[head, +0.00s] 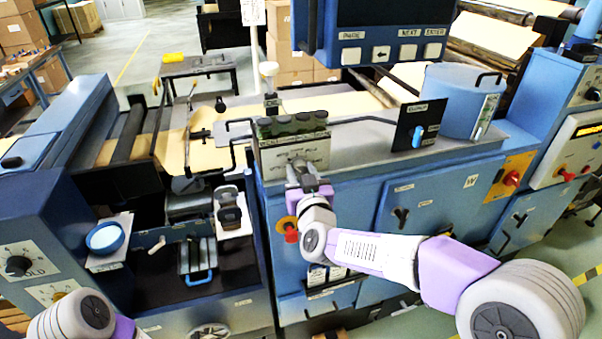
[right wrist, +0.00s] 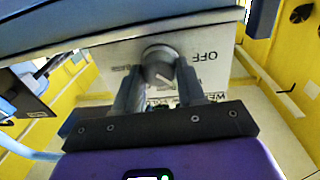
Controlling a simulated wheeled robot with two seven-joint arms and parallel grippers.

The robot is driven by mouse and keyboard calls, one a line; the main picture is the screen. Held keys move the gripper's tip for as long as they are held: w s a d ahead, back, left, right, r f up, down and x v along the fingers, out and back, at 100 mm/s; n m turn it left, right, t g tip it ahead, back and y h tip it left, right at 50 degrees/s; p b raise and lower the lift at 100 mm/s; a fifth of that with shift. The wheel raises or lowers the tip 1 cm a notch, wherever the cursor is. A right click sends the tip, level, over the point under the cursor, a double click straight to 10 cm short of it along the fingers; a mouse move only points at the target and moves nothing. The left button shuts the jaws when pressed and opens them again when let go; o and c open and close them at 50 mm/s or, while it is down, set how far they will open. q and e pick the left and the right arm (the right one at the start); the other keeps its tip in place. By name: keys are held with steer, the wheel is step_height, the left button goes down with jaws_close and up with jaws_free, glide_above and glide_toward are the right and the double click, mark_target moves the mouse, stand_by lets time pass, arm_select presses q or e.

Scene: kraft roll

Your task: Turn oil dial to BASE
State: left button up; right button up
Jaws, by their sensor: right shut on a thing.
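The oil dial (right wrist: 158,65) is a round grey knob on a white plate in the right wrist view. A light line on its face points down and slightly right in that view. The word OFF is readable to its right; other labels at its left and below are partly covered. My right gripper (right wrist: 160,88) is shut on the dial, one finger on each side. In the head view my right gripper (head: 298,168) is at the front plate (head: 315,152) of the blue machine and hides the dial. My left gripper is out of view; only part of that arm shows at lower left.
A red knob on a yellow disc (head: 289,229) sits just below my right gripper. A row of dark rounded knobs (head: 292,124) lies above the plate. A dark panel with a blue switch (head: 417,127) stands to the right, beside a blue tank (head: 455,100).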

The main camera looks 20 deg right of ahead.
steer(key=m+b, duration=0.2)
steer(key=m, duration=0.1)
steer(key=shift+f+m, duration=0.1)
steer(key=shift+m, duration=0.2)
steer(key=m+b, duration=0.2)
steer(key=m, duration=0.1)
steer(key=shift+d+g, duration=0.15)
steer(key=shift+g, duration=0.15)
steer(key=m+y+b, duration=0.1)
steer(key=m+b, duration=0.1)
steer(key=m, duration=0.2)
steer(key=shift+m, duration=0.4)
steer(key=m+b, duration=0.2)
steer(key=m, duration=0.1)
steer(key=shift+d, duration=0.1)
steer(key=m+y+b, duration=0.1)
steer(key=m+b, duration=0.2)
steer(key=m, duration=0.3)
steer(key=shift+f+b, duration=0.15)
steer(key=shift+b, duration=0.25)
steer(key=m+b, duration=0.2)
steer(key=m, duration=0.3)
steer(key=shift+y+b, duration=0.3)
steer(key=shift+b, duration=0.1)
